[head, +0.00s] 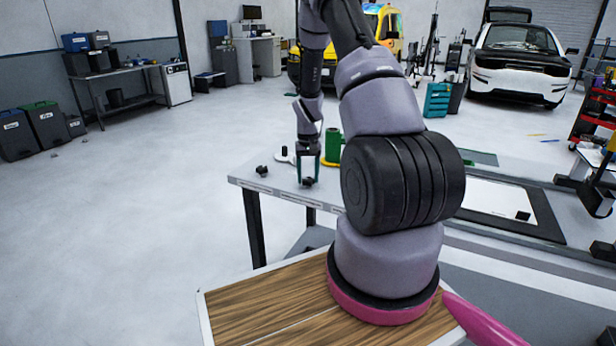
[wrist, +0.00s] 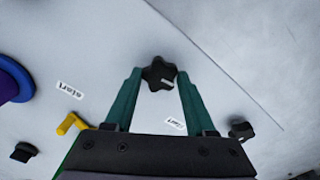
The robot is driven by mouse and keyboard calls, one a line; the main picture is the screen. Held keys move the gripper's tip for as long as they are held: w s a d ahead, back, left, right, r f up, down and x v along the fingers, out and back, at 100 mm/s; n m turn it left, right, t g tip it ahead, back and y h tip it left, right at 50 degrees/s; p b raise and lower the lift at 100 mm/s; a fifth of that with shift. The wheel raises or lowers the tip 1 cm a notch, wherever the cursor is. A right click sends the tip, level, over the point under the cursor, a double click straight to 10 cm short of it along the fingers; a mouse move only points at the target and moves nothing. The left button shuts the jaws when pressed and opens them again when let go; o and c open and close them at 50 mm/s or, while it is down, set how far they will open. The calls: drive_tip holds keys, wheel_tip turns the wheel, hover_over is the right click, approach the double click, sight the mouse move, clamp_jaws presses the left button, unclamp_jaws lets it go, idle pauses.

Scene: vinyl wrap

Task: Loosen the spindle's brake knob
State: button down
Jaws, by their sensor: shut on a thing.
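A black star-shaped knob (wrist: 158,71) sits between the two teal fingertips of my gripper (wrist: 160,78) in the wrist view. The fingers are shut on its sides. In the head view my gripper (head: 308,180) points down at the left part of the grey bench, and I cannot make out the held knob clearly there. The spindle that this knob belongs to cannot be told for certain from these frames.
The grey bench (head: 250,182) carries a small black knob (head: 262,171), a white disc with a black post (head: 284,157) and a green roll (head: 333,145). The wrist view shows a blue disc (wrist: 18,78), a yellow piece (wrist: 70,124) and another black knob (wrist: 241,130).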

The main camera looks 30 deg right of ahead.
sight(308, 179)
drive_tip(key=shift+n, duration=2)
drive_tip(key=shift+c, duration=1.2)
unclamp_jaws()
drive_tip(key=shift+r, duration=0.1)
wheel_tip(308, 179, up, 11)
